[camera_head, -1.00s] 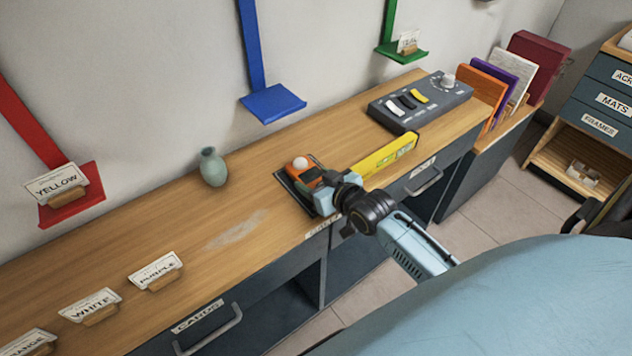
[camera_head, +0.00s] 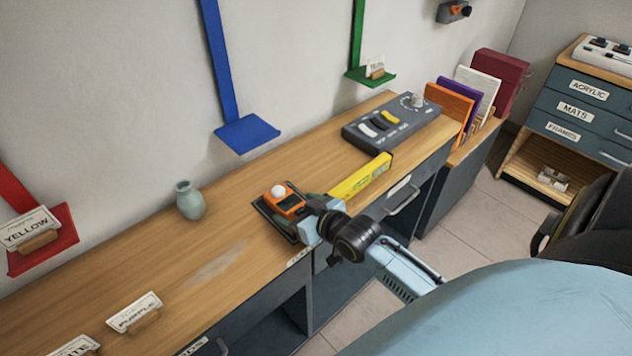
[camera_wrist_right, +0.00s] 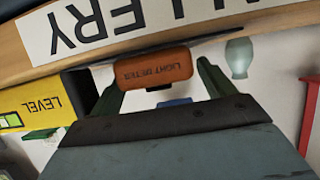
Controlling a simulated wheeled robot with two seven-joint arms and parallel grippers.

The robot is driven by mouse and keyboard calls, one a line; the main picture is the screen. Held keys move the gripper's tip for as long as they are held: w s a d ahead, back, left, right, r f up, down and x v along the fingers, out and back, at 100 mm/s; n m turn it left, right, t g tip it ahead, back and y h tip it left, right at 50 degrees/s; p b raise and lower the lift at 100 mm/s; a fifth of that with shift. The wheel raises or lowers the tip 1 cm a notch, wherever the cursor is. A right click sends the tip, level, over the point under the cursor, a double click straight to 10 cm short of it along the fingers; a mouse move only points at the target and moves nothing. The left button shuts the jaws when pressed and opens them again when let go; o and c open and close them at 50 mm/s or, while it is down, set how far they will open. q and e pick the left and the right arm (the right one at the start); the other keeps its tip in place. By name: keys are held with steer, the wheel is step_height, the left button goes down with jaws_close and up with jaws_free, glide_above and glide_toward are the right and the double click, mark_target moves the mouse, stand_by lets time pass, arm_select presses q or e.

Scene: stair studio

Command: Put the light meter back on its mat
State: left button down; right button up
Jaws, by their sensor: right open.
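The orange light meter (camera_head: 284,203), with a white dome on top, sits on the dark mat (camera_head: 272,222) near the counter's front edge. In the right wrist view the meter (camera_wrist_right: 155,68) shows its LIGHT METER label upside down. My right gripper (camera_wrist_right: 161,88) is open, with one finger to each side of the meter in that picture; a gap shows between each finger and the meter. In the head view the right gripper (camera_head: 312,213) is just right of the meter and hides part of the mat. My left gripper is not in view.
A yellow level (camera_head: 362,177) lies right beside the gripper. A grey switch panel (camera_head: 385,128) is behind it, and a green vase (camera_head: 189,201) stands to the left. Card holders (camera_head: 135,314) line the front left. The counter between vase and mat is clear.

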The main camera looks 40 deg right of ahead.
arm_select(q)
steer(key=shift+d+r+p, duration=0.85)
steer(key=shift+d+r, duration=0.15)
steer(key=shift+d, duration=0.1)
arm_select(e)
steer(key=v, duration=1)
steer(key=shift+s, duration=0.2)
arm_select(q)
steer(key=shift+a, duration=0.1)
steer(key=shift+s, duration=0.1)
